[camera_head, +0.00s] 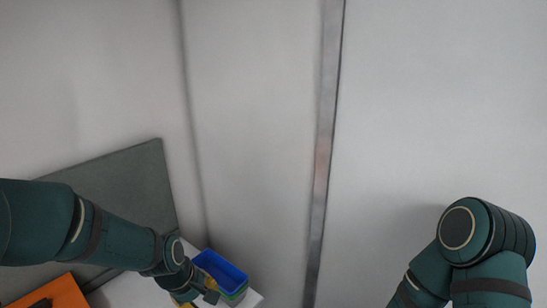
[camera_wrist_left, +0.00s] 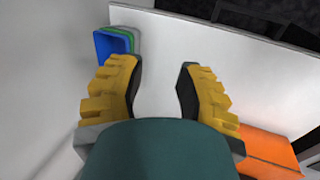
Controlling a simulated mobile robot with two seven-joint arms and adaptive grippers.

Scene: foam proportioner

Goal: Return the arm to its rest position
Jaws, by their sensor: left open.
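My left arm (camera_head: 110,238) reaches in from the left in the head view. Its gripper (camera_head: 195,293) is near the bottom edge, just left of the blue bin, and partly cut off. In the left wrist view my left gripper (camera_wrist_left: 158,75) has its yellow-padded fingers spread, with nothing between them. A pale tabletop lies beyond the fingertips. My right arm (camera_head: 470,250) is bent at the lower right of the head view. Its gripper is not in view.
Stacked bins, the top one blue (camera_head: 222,270), stand on the white table (camera_head: 135,291); they also show in the left wrist view (camera_wrist_left: 113,44). An orange object (camera_head: 55,293) lies at lower left. A grey panel (camera_head: 130,180) is behind. Pale walls carry a metal strip (camera_head: 325,130).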

